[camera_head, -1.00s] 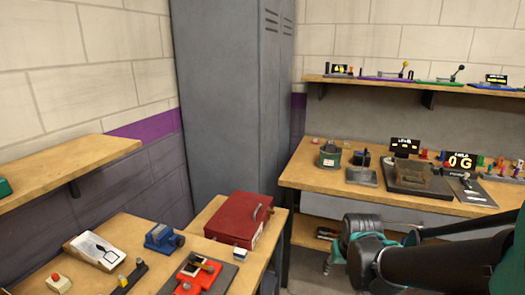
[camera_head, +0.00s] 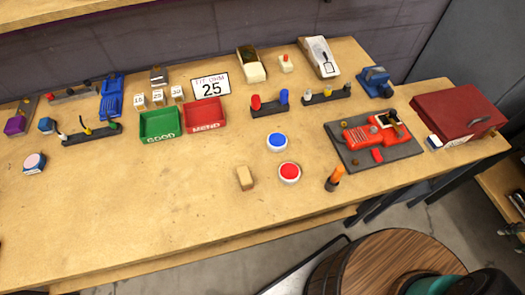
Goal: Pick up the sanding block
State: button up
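A small tan block (camera_head: 245,177) lies on the workbench (camera_head: 130,215) near its front edge, left of the red button. It looks most like the sanding block, but its surface is too small to be sure. Nothing touches it. Part of my arm, teal and black, shows at the bottom right corner. My gripper's fingers are not in view.
A blue button (camera_head: 277,141), a red button (camera_head: 289,173) and an orange-handled tool (camera_head: 335,178) stand near the block. Green (camera_head: 161,125) and red (camera_head: 205,115) bins are behind it. A round wooden top (camera_head: 380,262) is in front. The bench's front left is clear.

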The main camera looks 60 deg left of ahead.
aim_at(245, 178)
jog(key=k+l, duration=0.5)
jog(key=k+l+u, duration=0.1)
jog(key=k+l, duration=0.4)
jog(key=k, duration=0.2)
jog(key=k+l+u, duration=0.1)
jog(key=u, duration=1.75)
